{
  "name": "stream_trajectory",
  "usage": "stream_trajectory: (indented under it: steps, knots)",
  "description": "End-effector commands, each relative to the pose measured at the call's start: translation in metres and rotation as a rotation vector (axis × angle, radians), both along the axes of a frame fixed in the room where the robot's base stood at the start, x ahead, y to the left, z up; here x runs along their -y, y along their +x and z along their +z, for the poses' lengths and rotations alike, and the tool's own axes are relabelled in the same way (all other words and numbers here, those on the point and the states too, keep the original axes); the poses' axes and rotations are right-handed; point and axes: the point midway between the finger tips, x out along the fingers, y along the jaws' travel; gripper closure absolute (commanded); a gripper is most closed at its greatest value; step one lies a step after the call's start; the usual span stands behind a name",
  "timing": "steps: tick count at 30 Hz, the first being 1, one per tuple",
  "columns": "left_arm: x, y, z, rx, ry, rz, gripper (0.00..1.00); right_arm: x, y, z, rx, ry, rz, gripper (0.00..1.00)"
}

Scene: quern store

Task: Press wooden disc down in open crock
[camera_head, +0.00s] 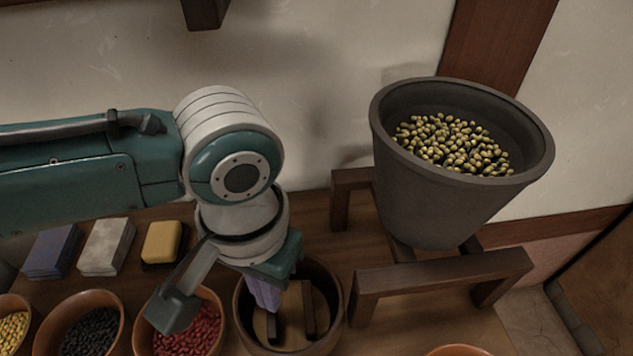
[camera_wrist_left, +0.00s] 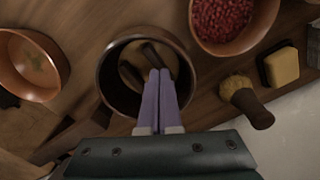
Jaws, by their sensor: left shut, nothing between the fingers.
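The open crock (camera_head: 337,306) is a dark brown round pot on the wooden bench, low in the middle of the head view. It also shows in the left wrist view (camera_wrist_left: 108,82). The light wooden disc (camera_head: 293,325) lies inside it, with two dark bars across its top; it shows in the wrist view too (camera_wrist_left: 133,76). My left gripper (camera_head: 268,307) points down into the crock, its purple fingers together and empty. In the wrist view its fingertips (camera_wrist_left: 159,72) are over the disc beside the bars. Whether they touch is unclear. My right gripper is not in view.
A large grey bucket (camera_head: 425,205) of green-yellow beans stands on a wooden stand (camera_head: 440,272) close right of the crock. Bowls of red (camera_head: 215,300), black (camera_head: 118,311) and yellow (camera_head: 25,305) grains sit left.

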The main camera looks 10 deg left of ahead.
Motion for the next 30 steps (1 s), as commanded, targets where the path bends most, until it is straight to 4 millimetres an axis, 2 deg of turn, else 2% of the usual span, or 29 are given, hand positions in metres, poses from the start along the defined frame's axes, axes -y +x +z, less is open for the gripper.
stream_trajectory:
  steps: [30]
  knots:
    - [0.000,0.000,-0.016,0.000,0.000,0.000,1.00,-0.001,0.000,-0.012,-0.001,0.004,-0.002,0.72]
